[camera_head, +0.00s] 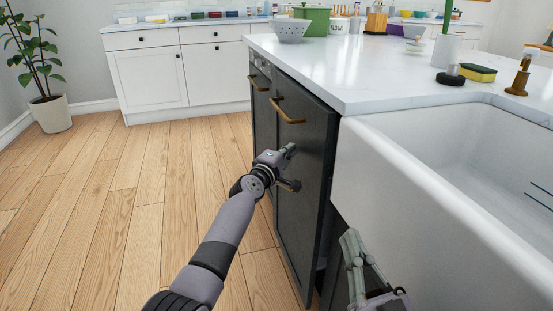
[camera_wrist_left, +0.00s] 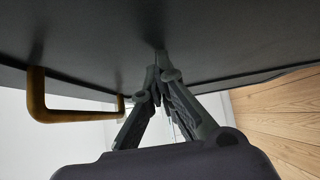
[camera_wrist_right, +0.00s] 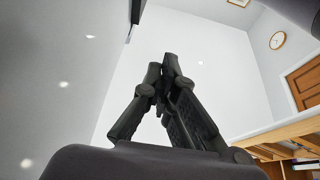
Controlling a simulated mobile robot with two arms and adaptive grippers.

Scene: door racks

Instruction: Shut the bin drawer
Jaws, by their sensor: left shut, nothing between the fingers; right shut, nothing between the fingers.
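The bin drawer (camera_head: 305,170) has a tall dark front with a brass handle (camera_head: 287,112) near its top, under the white counter. A narrow dark strip shows along its right edge; I cannot tell exactly how far it stands out. My left gripper (camera_head: 289,150) is shut and empty, with its tips at the dark front below the handle. In the left wrist view its tips (camera_wrist_left: 157,70) meet at the dark panel, and the brass handle (camera_wrist_left: 75,115) is to their left. My right gripper (camera_head: 350,240) is shut and empty, below the sink's front. Its closed tips also show in the right wrist view (camera_wrist_right: 170,62).
The white sink (camera_head: 420,210) juts out to the right of the drawer. Another dark front with a brass handle (camera_head: 259,82) is farther along the island. The wooden floor (camera_head: 90,210) on the left is clear up to the white cabinets (camera_head: 150,78) and potted plant (camera_head: 50,112).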

